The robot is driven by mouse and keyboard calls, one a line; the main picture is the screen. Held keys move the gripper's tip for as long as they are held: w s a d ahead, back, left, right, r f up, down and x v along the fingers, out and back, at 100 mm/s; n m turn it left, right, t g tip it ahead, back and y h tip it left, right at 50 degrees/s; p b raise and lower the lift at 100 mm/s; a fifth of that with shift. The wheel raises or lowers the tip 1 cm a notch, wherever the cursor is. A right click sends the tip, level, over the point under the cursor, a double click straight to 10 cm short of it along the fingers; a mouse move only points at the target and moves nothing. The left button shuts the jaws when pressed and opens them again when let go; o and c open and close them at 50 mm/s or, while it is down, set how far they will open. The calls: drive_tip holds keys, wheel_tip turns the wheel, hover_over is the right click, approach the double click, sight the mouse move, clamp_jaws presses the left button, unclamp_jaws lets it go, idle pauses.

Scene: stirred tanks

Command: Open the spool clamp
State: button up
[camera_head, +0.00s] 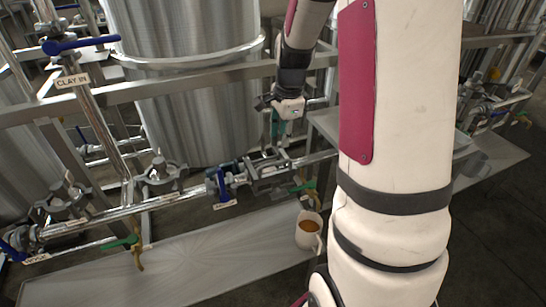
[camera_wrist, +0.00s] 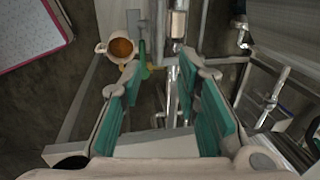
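My gripper (camera_head: 283,125) hangs at the end of my arm, above the pipe run in front of the steel tank. In the wrist view my gripper (camera_wrist: 160,100) is open, with its teal finger pads wide apart and nothing between them in its grasp. The pipe run in the head view carries a metal clamp-like fitting (camera_head: 162,172) left of centre and a framed section (camera_head: 265,175) just below my gripper. I cannot tell for sure which is the spool clamp. In the wrist view a bright metal pipe (camera_wrist: 179,25) lies beyond the fingertips.
A white jug of brown liquid (camera_head: 308,238) stands under the green-handled valve (camera_head: 303,186); the jug also shows in the wrist view (camera_wrist: 103,48). A blue valve handle (camera_head: 221,186) is on the pipe. A long, mostly clear tray (camera_head: 190,265) runs below. A steel tank (camera_head: 185,110) stands behind.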

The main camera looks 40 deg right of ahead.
sight(278, 162)
drive_tip(key=f, duration=0.3)
drive_tip(key=w+f+b, duration=0.1)
drive_tip(key=f, duration=0.3)
drive_tip(key=w+f, duration=0.1)
drive_tip(key=f, duration=0.2)
drive_tip(key=shift+d+f, duration=0.15)
drive_tip(key=shift+d, duration=0.15)
drive_tip(key=shift+c, duration=0.6)
clamp_jaws()
